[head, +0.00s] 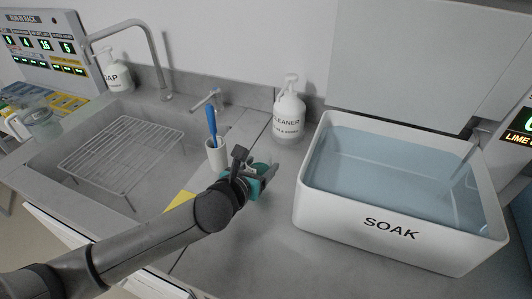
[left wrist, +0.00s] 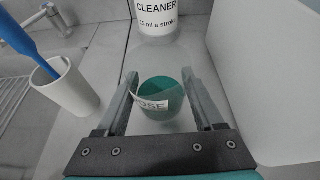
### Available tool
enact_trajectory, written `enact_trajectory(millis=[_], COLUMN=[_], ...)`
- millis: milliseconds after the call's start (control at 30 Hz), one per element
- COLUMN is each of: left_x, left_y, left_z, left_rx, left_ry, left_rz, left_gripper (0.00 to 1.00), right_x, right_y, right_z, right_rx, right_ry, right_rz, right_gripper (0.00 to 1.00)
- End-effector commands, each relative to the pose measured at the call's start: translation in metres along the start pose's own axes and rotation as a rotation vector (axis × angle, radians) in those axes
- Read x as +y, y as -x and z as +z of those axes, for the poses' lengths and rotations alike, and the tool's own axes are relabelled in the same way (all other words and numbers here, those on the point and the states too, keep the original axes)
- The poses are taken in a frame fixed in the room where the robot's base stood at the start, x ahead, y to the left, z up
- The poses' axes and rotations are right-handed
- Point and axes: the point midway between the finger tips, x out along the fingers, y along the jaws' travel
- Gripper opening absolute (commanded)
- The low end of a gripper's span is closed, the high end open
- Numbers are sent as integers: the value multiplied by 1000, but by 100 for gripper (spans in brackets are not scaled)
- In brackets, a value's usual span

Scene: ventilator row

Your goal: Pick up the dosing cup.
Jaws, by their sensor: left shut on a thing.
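The dosing cup (left wrist: 162,97) shows in the left wrist view as a small clear cup with a green inside and a white label reading "OSE". It is between the two fingers of my left gripper (left wrist: 163,95), which is shut on it. In the head view my left gripper (head: 268,172) is over the counter in front of the cleaner bottle, and I cannot make out the cup there. I cannot tell whether the cup touches the counter. My right gripper is in neither view.
The cleaner bottle (head: 289,112) stands just beyond the gripper. A white cup with a blue brush (head: 216,154) stands close on the left. The white SOAK tub (head: 350,222) of liquid is close on the right. A sink with a wire rack (head: 120,150) lies further left.

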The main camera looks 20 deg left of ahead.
Motion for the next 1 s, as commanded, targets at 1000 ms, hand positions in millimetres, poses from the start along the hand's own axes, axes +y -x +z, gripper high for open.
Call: enact_trajectory(millis=[1000], left_x=[-2], left_y=[57], left_z=[-19], left_rx=[-5], left_ry=[6], left_rz=[11], left_gripper=[2], right_x=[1], right_y=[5], right_z=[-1], right_rx=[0], right_ry=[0], right_rz=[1], right_gripper=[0])
